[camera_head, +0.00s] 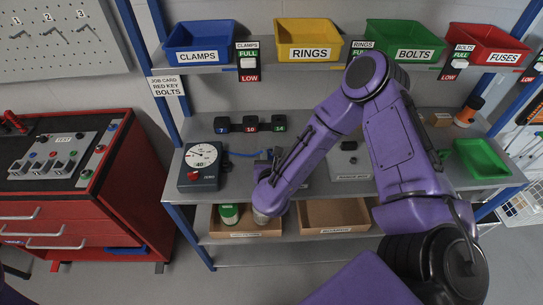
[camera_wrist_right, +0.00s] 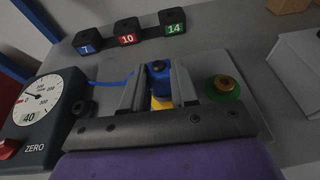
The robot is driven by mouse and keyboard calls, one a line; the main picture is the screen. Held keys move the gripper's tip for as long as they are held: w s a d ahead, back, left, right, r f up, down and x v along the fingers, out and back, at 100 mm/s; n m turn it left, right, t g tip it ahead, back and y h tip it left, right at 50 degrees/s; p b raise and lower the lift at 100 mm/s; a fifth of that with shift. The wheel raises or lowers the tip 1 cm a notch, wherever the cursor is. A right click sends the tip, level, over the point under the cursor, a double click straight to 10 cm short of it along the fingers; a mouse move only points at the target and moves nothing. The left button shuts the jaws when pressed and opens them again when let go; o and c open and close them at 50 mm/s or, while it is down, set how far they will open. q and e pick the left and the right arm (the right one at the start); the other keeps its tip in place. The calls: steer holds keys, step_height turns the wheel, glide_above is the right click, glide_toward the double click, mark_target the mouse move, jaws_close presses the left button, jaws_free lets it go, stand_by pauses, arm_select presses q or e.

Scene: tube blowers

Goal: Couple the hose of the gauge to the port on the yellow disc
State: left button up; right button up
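The gauge (camera_head: 200,165) stands on the grey shelf at the left, with a white dial and red knob. It also shows in the wrist view (camera_wrist_right: 40,100), reading 40 on a green display. Its blue hose (camera_wrist_right: 112,79) runs right to my right gripper (camera_wrist_right: 159,82). The fingers flank a blue coupling (camera_wrist_right: 158,70), apparently shut on it. The yellow disc (camera_wrist_right: 160,102) shows just below the coupling, partly hidden by the fingers; I cannot tell whether the coupling touches its port. In the head view my right gripper (camera_head: 270,158) is mostly hidden by the arm. My left gripper is out of view.
A green disc with a brass port (camera_wrist_right: 222,86) sits right of the fingers. Blocks marked 7 (camera_wrist_right: 88,40), 10 (camera_wrist_right: 126,31) and 14 (camera_wrist_right: 172,20) stand behind. A blue post (camera_head: 172,160) bounds the left. Bins (camera_head: 308,40) line the upper shelf.

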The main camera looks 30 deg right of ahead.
steer(key=o, duration=0.5)
steer(key=shift+r, duration=0.1)
steer(key=shift+c, duration=0.2)
steer(key=b+v, duration=0.3)
steer(key=v, duration=0.7)
steer(key=a+f+n+y, duration=0.3)
steer(key=f+n+y, duration=0.1)
steer(key=n, duration=0.9)
steer(key=s+d+f+n+g, duration=0.3)
steer(key=s+f+n+g, duration=0.1)
steer(key=s+f+n, duration=0.5)
steer(key=s+d+f+n+g, duration=0.4)
steer(key=s+f+n+g, duration=0.1)
steer(key=s+f+n, duration=0.5)
steer(key=s+n, duration=0.2)
steer(key=n, duration=0.2)
steer(key=shift+d+y, duration=0.25)
steer(key=shift+y, duration=0.15)
